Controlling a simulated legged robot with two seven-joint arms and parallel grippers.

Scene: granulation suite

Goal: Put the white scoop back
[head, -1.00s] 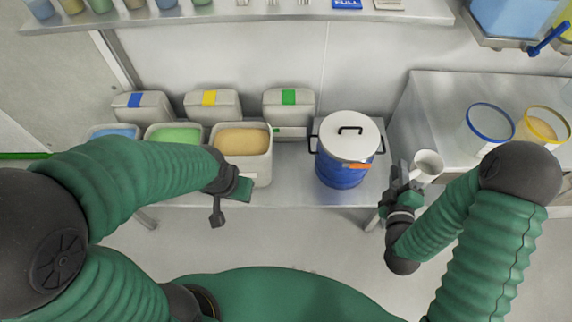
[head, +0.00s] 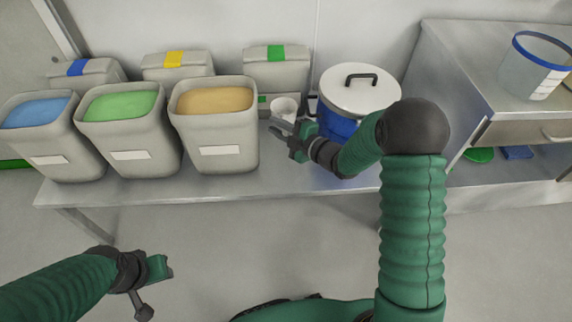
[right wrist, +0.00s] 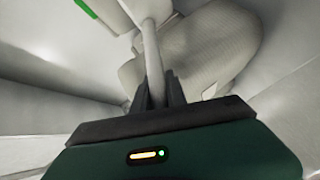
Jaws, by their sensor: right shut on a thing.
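The white scoop (head: 284,106) is in my right gripper (head: 284,130), which is shut on its handle. In the head view the scoop is over the bench, between the tan-filled bin (head: 215,135) and the blue drum (head: 340,128), in front of the green-labelled container (head: 277,75). In the right wrist view the pale handle (right wrist: 152,60) rises between the fingers; the bowl is hard to make out there. Whether the scoop touches anything is unclear. My left gripper (head: 160,268) is low at the left, away from the bench, and its jaw opening is unclear.
A green-filled bin (head: 128,140) and a blue-filled bin (head: 50,145) stand left of the tan one. Blue- and yellow-labelled containers stand behind. The drum has a white lid (head: 360,92). A steel cabinet (head: 480,90) with a blue-rimmed tub (head: 535,65) is at the right.

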